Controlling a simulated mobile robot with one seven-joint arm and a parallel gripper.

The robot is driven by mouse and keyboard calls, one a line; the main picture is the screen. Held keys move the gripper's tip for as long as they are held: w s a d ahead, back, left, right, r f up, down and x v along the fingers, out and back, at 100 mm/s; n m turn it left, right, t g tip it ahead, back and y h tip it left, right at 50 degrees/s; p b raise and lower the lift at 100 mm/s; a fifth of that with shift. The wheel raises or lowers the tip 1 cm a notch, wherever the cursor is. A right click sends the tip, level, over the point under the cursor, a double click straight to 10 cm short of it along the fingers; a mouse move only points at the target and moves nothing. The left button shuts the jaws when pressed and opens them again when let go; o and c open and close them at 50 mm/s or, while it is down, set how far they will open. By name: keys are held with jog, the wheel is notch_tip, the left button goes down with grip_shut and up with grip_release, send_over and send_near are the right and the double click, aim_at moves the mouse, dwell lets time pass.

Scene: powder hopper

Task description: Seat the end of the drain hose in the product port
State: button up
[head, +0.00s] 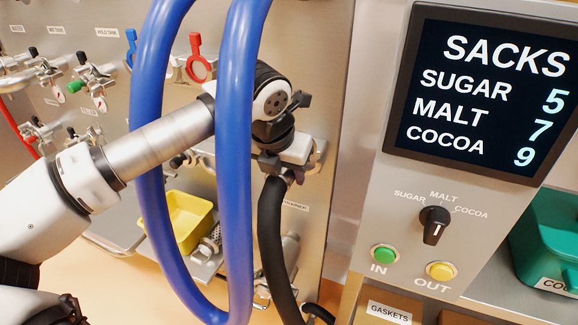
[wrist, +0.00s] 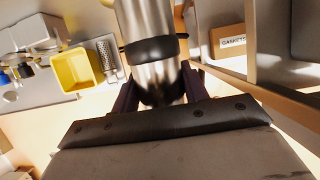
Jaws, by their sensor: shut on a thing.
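My gripper (head: 284,172) is in front of the steel panel, shut on the upper end of the black drain hose (head: 270,225). The hose hangs down from the jaws. In the wrist view, a shiny metal hose end (wrist: 155,85) with a dark band sits between the two dark fingers of my gripper (wrist: 160,98). A metal fitting (head: 318,156) shows partly behind my gripper on the panel. A small label (head: 295,207) sits below it, too small to read. I cannot tell which fitting is the product port, or whether the hose end touches one.
A thick blue hose (head: 236,200) loops in front of my arm. Valves with a red handle (head: 198,58) and a blue handle (head: 131,47) are on the panel. A yellow bin (head: 187,225) stands below. A display (head: 490,90) and knob (head: 434,222) are at right.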

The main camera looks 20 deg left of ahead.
jog(key=s+b, duration=0.1)
jog(key=s, duration=0.5)
jog(key=shift+r, duration=0.15)
jog(key=shift+s+a, duration=0.1)
jog(key=shift+s, duration=0.05)
